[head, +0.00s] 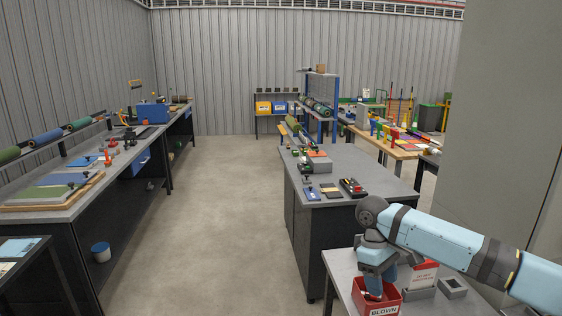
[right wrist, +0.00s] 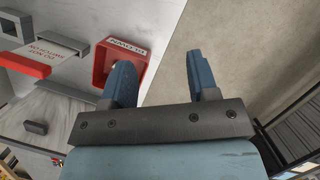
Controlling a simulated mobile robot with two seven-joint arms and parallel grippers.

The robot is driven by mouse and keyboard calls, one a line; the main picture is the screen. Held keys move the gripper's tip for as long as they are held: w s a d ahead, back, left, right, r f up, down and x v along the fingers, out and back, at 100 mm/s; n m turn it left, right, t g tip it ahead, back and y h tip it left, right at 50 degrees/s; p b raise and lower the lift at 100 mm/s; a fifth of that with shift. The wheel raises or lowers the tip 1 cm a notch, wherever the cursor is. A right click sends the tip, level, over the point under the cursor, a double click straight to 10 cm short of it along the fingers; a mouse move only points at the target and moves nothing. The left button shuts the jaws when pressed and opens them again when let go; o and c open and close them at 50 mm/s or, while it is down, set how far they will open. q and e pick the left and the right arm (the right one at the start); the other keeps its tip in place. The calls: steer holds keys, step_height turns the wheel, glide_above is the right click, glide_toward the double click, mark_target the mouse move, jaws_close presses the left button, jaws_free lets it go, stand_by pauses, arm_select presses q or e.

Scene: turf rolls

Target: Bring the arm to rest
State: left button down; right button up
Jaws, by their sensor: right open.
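My right arm (head: 450,245) comes in from the right in the head view, bent down at the wrist. My right gripper (head: 373,288) points down at a red box marked BLOWN (head: 385,309) on a grey table. In the right wrist view the gripper (right wrist: 158,62) is open with nothing between its blue fingers. There, one finger overlaps the red box (right wrist: 104,62) and the other shows against the floor. I cannot tell whether a finger touches the box. My left gripper is not in view.
Beside the red box are a red-and-white sign (head: 424,274) and a grey square block (head: 452,288). A dark workbench (head: 335,210) with tools stands beyond. A long bench (head: 75,205) runs along the left. The floor (head: 215,210) between is clear.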

steer(key=s+a+f+t+y+p, duration=0.2)
steer(key=s+a+f+t+y, duration=0.15)
steer(key=s+a+f, duration=0.4)
steer(key=s+a+f+t+y+p, duration=0.15)
steer(key=s+a+f+y, duration=0.3)
steer(key=a+f, duration=0.55)
arm_select(q)
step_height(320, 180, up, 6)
steer(key=p, duration=0.3)
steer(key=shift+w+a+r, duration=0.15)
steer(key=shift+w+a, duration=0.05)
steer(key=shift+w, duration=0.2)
arm_select(e)
steer(key=s+d+f+m+t+h, duration=0.1)
steer(key=s+d+m+t, duration=0.1)
steer(key=s+d+t, duration=0.2)
steer(key=s+d+f+m+t+h, duration=0.1)
steer(key=s+d+t, duration=0.4)
steer(key=s+d, duration=0.5)
steer(key=s+f+m, duration=0.1)
steer(key=s+m, duration=0.1)
steer(key=s, duration=0.2)
steer(key=shift+h, duration=0.3)
steer(key=shift+f, duration=0.1)
